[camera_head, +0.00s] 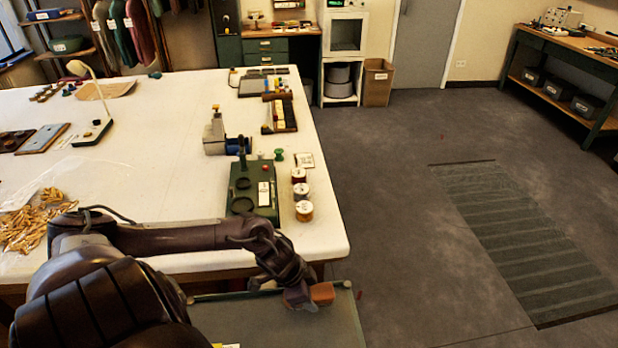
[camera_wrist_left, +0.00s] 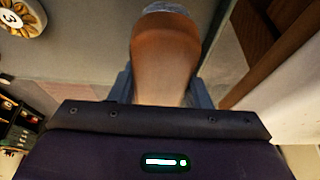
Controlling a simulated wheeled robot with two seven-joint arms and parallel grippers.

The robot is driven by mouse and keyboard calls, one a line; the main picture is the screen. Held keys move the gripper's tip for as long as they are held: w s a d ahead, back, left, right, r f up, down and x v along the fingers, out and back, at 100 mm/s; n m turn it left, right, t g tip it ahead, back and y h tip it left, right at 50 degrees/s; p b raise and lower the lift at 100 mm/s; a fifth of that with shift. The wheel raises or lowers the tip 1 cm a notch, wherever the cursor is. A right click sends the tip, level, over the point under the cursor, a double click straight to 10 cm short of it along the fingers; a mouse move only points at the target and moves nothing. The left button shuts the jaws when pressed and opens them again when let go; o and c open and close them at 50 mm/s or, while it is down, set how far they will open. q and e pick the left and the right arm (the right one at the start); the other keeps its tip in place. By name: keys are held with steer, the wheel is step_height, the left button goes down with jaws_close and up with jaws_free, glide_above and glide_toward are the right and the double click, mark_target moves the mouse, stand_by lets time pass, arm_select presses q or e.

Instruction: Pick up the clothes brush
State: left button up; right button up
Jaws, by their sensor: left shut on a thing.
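The clothes brush (camera_wrist_left: 166,55) has a rounded orange-brown wooden body and fills the upper middle of the left wrist view. It also shows in the head view (camera_head: 322,292) as a small orange-brown block. My left gripper (camera_head: 304,296) is shut on the brush, with a finger on each side of it. The gripper is over the right part of a grey-green surface (camera_head: 270,325) in front of the white table. I cannot tell how far the brush is above that surface. My right gripper is not in view.
The white table (camera_head: 170,110) lies beyond my arm. Wooden pegs (camera_head: 35,222) lie at the left. The floor (camera_head: 410,220) to the right is open, with a striped mat (camera_head: 520,235).

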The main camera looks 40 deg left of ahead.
arm_select(q)
step_height(320, 180, up, 8)
steer(key=shift+a+r, duration=0.1)
steer(key=shift+r, duration=0.15)
step_height(320, 180, up, 8)
steer(key=p, duration=0.5)
